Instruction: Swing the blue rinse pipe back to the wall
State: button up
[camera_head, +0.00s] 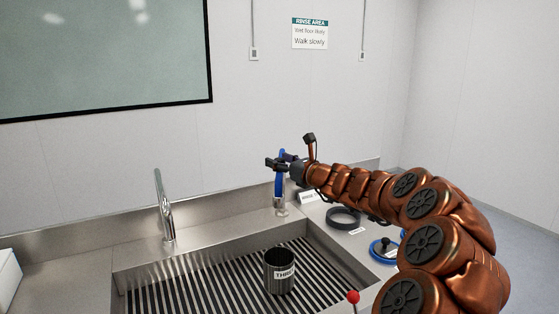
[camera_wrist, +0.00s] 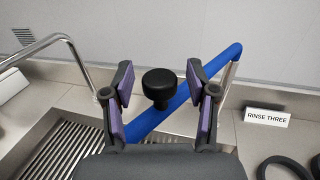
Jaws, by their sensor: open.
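The blue rinse pipe (camera_head: 279,184) rises at the back of the sink, by the wall-side ledge. In the wrist view the blue pipe (camera_wrist: 220,64) runs slantwise from upper right to lower left, out over the sink. A black round knob (camera_wrist: 159,84) shows in front of the pipe. My gripper (camera_head: 280,162) is open at the upper part of the pipe. In the wrist view its two purple-padded fingers stand left and right of the knob, with a gap on each side. The pipe's lower end is partly hidden behind my gripper.
A steel tap (camera_head: 165,205) stands left on the sink's back edge. A dark labelled pot (camera_head: 279,270) stands on the slatted sink grate. A "RINSE THREE" sign (camera_wrist: 267,118), a black ring (camera_head: 343,218) and a blue-rimmed lid (camera_head: 384,251) sit to the right.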

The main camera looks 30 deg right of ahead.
jog(key=shift+w, duration=0.1)
jog(key=shift+c, duration=0.3)
grip_shut()
dwell(0.4)
